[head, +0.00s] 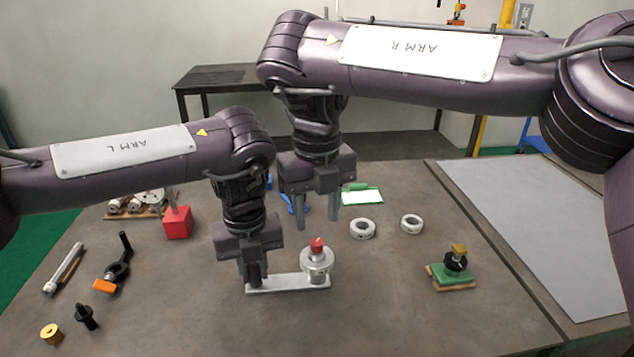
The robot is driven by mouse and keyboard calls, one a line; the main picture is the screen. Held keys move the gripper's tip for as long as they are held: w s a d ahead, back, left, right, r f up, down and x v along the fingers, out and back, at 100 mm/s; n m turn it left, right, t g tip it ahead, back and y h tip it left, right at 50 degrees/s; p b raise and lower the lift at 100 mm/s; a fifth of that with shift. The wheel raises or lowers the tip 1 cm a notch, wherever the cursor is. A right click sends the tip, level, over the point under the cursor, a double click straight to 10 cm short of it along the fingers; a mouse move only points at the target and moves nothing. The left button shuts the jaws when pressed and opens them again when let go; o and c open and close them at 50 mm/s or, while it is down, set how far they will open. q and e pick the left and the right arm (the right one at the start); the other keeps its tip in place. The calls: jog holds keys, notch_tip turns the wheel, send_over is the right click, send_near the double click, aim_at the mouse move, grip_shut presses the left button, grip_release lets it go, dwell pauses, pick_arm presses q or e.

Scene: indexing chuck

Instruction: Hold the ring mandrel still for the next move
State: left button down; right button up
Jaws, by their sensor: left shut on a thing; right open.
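A light metal fixture plate (287,284) lies on the table, with a round silver chuck (316,263) and a red knob (317,244) at its right end. I take this to be the ring mandrel's fixture, but cannot tell which part is the mandrel. My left gripper (256,277) points down at the plate's left end. It is shut on a part there, mostly hidden between its fingers. My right gripper (316,213) is open and empty, fingers down, apart from and beyond the red knob in this view.
Two pale rings (362,229) (411,224) lie to the right. A green block with a black and yellow knob (455,265) stands further right. A red block (177,223) and dark tools (118,268) lie on the left. The front middle of the table (330,330) is clear.

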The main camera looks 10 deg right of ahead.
aim_at(317, 242)
notch_tip(317, 242, up, 7)
jog(key=shift+f, duration=0.15)
dwell(0.4)
pick_arm(q)
jog(key=c, duration=1.2)
grip_release()
jog(key=shift+f, duration=0.1)
jog(key=shift+o, duration=0.2)
